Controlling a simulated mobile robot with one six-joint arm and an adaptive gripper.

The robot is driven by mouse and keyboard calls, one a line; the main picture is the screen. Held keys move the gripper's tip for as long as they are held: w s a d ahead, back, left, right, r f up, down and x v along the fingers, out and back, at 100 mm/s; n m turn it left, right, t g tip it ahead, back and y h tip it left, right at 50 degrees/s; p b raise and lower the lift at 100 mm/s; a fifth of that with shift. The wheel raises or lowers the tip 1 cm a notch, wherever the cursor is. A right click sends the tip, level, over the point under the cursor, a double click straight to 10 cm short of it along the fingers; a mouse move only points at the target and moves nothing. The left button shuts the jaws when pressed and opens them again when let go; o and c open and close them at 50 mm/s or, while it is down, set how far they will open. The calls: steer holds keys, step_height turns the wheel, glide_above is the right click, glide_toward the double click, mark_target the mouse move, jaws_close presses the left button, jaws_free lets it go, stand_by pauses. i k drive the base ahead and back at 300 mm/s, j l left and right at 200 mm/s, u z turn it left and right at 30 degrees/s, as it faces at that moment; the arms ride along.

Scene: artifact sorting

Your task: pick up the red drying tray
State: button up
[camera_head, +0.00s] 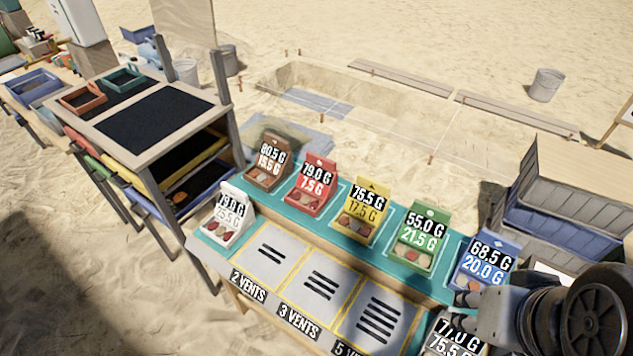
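A drying rack (165,70) with a dark mesh top stands at the left. A small orange-red open tray (83,98) sits on its top near the left corner, in front of a green tray (123,78). A red-edged tray (82,143) also shows in the rack's left side, above green- and blue-edged ones; most of it is hidden inside. I cannot tell which of the two red trays the task names. My arm reaches in at the lower right, and my gripper end (466,298) is far from both, over the bench's right end. Its fingers are not clear.
A teal bench holds several coloured weight-marked boxes, including a red one (313,187), and grey vent-marked panels (318,284). Grey-blue bins (560,220) stand at the right. A roped dig pit (350,95) lies behind. Open sand lies at the lower left.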

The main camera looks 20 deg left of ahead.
mark_target(316, 183)
steer(key=i+j, duration=0.1)
steer(key=j, duration=0.4)
steer(key=i+j+z, duration=0.1)
steer(key=j, duration=0.45)
steer(key=i+j, duration=0.1)
steer(key=j, duration=0.4)
steer(key=i+j, duration=0.1)
steer(key=j, duration=0.45)
steer(key=z, duration=0.05)
